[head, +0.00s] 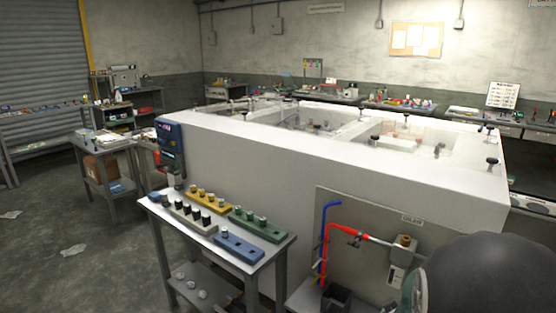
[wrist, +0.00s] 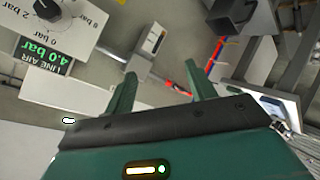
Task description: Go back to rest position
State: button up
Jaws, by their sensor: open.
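My gripper (wrist: 160,84) shows in the wrist view as two green fingers standing apart on a dark bar, with a green body below. The gap between them is empty. A thin red piece of the pipework (wrist: 178,91) shows beyond the gap; I cannot tell how far off it is. In the head view, a large dark rounded part of my arm fills the lower right corner. The fingers cannot be made out there.
In the head view, a panel (head: 340,206) with red and blue pipes stands before a large white tank bench (head: 240,153). A small table (head: 283,243) holds coloured trays. Open floor (head: 55,235) lies left. The wrist view shows a pressure display (wrist: 40,50) reading 4.0 bar.

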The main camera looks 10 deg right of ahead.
jog(key=a+r+m+y, duration=0.1)
jog(key=a+r+y, duration=0.4)
jog(key=a, duration=0.5)
jog(key=s+a+r+m+g+y, duration=0.1)
jog(key=s+a+r+g, duration=0.3)
jog(key=s+a+r, duration=0.7)
jog(key=s+a, duration=0.3)
jog(key=a, duration=0.1)
jog(key=shift+s+a+r+y, duration=0.15)
jog(key=shift+s+r+y, duration=0.15)
jog(key=shift+s+y, duration=0.1)
